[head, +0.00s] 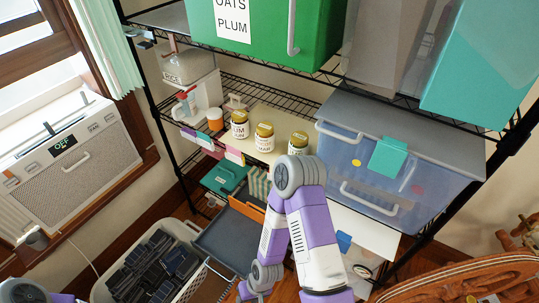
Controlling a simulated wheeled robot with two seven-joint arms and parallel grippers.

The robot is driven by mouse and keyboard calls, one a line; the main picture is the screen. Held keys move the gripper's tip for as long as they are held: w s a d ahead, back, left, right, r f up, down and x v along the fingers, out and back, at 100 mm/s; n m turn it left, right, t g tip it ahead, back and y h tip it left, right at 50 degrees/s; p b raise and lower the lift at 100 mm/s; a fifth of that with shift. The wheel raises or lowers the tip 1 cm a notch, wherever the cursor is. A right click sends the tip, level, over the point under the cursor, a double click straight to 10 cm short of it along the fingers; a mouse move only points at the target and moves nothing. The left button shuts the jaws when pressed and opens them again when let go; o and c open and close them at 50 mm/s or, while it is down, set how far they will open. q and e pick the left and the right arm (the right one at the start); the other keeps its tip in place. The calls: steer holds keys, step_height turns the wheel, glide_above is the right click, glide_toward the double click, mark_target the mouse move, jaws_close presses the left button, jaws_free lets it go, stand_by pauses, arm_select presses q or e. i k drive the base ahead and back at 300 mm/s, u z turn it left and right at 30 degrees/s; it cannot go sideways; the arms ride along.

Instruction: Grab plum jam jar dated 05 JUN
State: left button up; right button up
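Three small glass jars with gold lids and white labels stand in a row on a cream surface on the middle shelf: a left jar (239,125), a middle jar (264,138) and a right jar (298,144). The left label seems to include PLUM; the others are too small to read surely. No date is legible. My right arm rises in the middle of the head view, its elbow just below the right jar, and folds back down. Its gripper is not clearly visible at the bottom edge. Only a bit of my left arm shows at the bottom left.
A blue translucent bin (385,190) stands right of the jars. A green OATS PLUM box (262,30) sits on the shelf above. An orange-lidded container (215,119) and a RICE container (188,66) are at left. A basket of dark items (150,265) stands low.

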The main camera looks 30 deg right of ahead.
mark_target(239, 122)
steer(key=u, duration=1.3)
steer(key=i, duration=0.4)
steer(key=z, duration=2.8)
